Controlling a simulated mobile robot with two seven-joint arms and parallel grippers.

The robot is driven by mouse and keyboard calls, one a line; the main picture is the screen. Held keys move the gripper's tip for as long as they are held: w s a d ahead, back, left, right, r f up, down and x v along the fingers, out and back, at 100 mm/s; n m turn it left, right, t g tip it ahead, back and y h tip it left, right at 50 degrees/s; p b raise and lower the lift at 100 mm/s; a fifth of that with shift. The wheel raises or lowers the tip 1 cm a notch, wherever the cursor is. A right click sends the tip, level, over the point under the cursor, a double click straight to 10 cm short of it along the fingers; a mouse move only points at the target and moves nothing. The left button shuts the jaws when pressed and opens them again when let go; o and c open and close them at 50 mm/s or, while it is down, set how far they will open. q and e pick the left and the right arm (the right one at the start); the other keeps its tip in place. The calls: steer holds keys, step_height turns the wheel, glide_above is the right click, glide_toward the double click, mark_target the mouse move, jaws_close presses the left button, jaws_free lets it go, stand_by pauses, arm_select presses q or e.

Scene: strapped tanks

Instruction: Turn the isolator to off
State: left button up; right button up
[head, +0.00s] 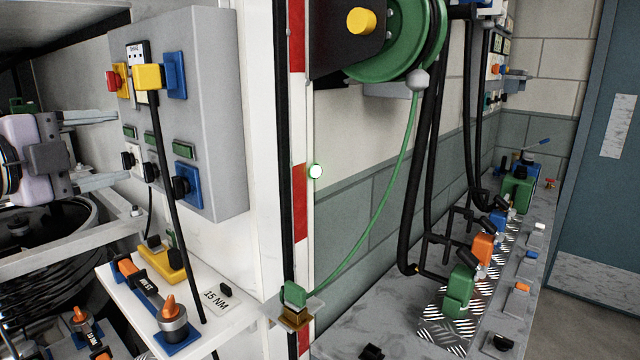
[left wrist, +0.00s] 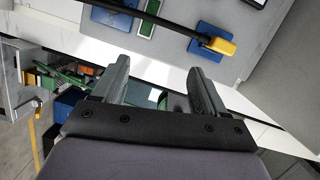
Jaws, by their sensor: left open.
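A grey control panel (head: 215,120) stands at the upper left in the head view. A red knob on a yellow plate (head: 114,80), at its left edge, looks like the isolator; its setting is too small to read. Black rotary knobs sit lower, one on a white plate (head: 129,159) and one on a blue plate (head: 182,187). I cannot tell for certain which is the isolator. My right gripper is not in view.
A yellow plug (head: 148,77) with a black cable hangs down the panel; it also shows in the left wrist view (left wrist: 220,45). Below is a white shelf (head: 225,285) with an orange-handled tool (head: 145,285). A red-and-white post (head: 299,200) stands right of the panel.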

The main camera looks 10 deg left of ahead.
arm_select(q)
steer(key=w+d+f+n+g+h, duration=0.1)
steer(key=d+f+n, duration=0.25)
steer(key=f, duration=1.15)
steer(key=w+d+f+n+g+h, duration=0.1)
steer(key=w+d+f+n, duration=0.3)
steer(key=f, duration=1.1)
steer(key=s+d+f+n+g+y, duration=0.1)
steer(key=s+d+f+n, duration=0.3)
steer(key=s+f, duration=0.6)
steer(key=s+d+f+n+g+y, duration=0.2)
steer(key=s+d+f+n, duration=0.3)
steer(key=s+f, duration=0.5)
step_height(320, 180, down, 5)
steer(key=shift+s+d+g+y, duration=0.3)
steer(key=shift+d+g, duration=0.25)
steer(key=shift+g, duration=0.05)
